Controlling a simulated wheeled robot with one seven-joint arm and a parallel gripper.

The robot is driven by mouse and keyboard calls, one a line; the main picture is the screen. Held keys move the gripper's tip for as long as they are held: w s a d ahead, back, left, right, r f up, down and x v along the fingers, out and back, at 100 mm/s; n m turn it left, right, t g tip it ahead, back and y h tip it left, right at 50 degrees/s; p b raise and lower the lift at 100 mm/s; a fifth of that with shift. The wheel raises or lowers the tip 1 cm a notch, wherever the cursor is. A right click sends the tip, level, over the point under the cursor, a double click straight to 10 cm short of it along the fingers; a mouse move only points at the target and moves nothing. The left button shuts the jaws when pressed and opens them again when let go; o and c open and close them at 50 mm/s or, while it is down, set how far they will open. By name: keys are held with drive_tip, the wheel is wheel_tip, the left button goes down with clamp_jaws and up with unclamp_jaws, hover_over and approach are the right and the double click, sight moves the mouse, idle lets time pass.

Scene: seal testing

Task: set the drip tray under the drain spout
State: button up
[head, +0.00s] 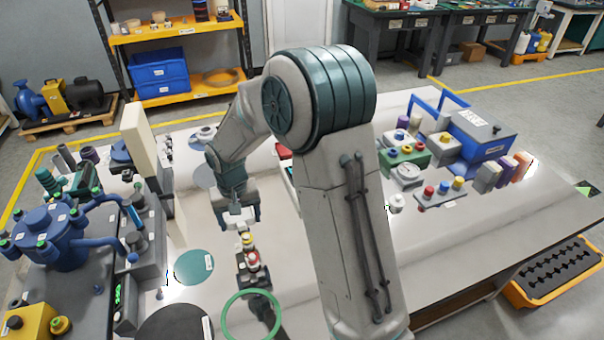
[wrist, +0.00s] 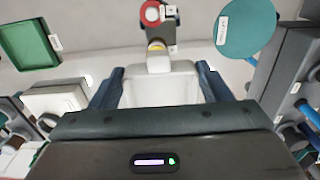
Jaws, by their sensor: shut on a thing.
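My gripper (head: 240,217) points down over the middle of the white table, left of my upper arm in the head view. It is shut on a white, shallow, open container (wrist: 160,90), which I take to be the drip tray. In the wrist view the container lies between the two dark blue fingers, with a narrower lip at its far end. Whether it touches the table is unclear. The blue vessel (head: 55,238) with blue pipes stands at the left. A low blue pipe (head: 118,256) runs from its side, possibly the drain spout; the exact outlet is unclear.
A flat teal disc (head: 195,267) lies between gripper and vessel. A small block with red and yellow knobs (head: 250,262) and a green ring (head: 250,315) lie in front. A tall cream panel (head: 140,145) stands behind left. Gauges and a blue case (head: 480,135) stand right.

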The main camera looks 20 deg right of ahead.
drive_tip(key=p, duration=0.2)
hover_over(269, 222)
wheel_tip(269, 222, down, 7)
drive_tip(key=shift+r, duration=0.1)
drive_tip(key=shift+f+p, duration=0.45)
drive_tip(key=shift+f, duration=1.6)
drive_tip(key=shift+f, duration=0.25)
drive_tip(key=o, duration=0.7)
drive_tip(key=shift+r, duration=0.15)
